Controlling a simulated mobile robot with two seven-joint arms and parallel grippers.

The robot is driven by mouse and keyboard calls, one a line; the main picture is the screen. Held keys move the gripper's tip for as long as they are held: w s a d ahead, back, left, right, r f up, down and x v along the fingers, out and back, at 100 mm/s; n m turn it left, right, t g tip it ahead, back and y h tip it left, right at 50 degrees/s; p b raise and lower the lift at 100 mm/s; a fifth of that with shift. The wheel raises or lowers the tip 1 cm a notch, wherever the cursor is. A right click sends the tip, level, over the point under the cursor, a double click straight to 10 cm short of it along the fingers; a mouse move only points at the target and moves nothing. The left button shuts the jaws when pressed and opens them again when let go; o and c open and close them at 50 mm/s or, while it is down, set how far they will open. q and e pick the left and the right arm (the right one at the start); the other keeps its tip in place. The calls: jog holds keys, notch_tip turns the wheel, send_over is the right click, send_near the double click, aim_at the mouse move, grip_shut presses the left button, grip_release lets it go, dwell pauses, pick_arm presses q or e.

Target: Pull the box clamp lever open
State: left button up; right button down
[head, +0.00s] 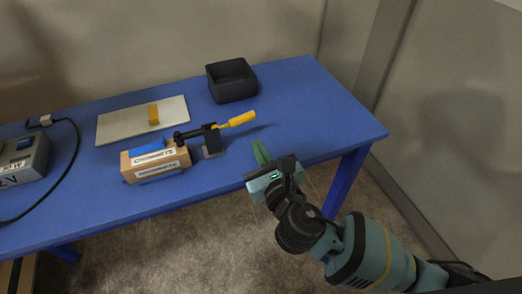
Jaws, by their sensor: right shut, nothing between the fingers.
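The box (160,172) is brown cardboard with white labels and a blue patch, on the blue table. A black clamp (210,138) stands at its right end, its arm reaching over the box's top right. The clamp lever (240,119) has a yellow-orange grip that points right and lies nearly level. My right gripper (260,152) is shut and empty near the table's front edge, to the right of and nearer than the clamp, apart from the lever. My left gripper is not in view.
A black open bin (232,82) stands behind the lever. A pale board (118,125) with a yellow block (154,115) lies behind the box. A grey console (25,160) with a black cable (72,165) is at left. The blue table (330,120) is clear at right.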

aim_at(237, 122)
jog(key=x, duration=0.7)
jog(key=shift+b, duration=0.3)
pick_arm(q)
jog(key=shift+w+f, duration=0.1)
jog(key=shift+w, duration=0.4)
pick_arm(e)
jog(key=shift+w, duration=0.1)
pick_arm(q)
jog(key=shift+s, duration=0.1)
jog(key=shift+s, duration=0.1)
pick_arm(e)
jog(key=shift+w, duration=0.1)
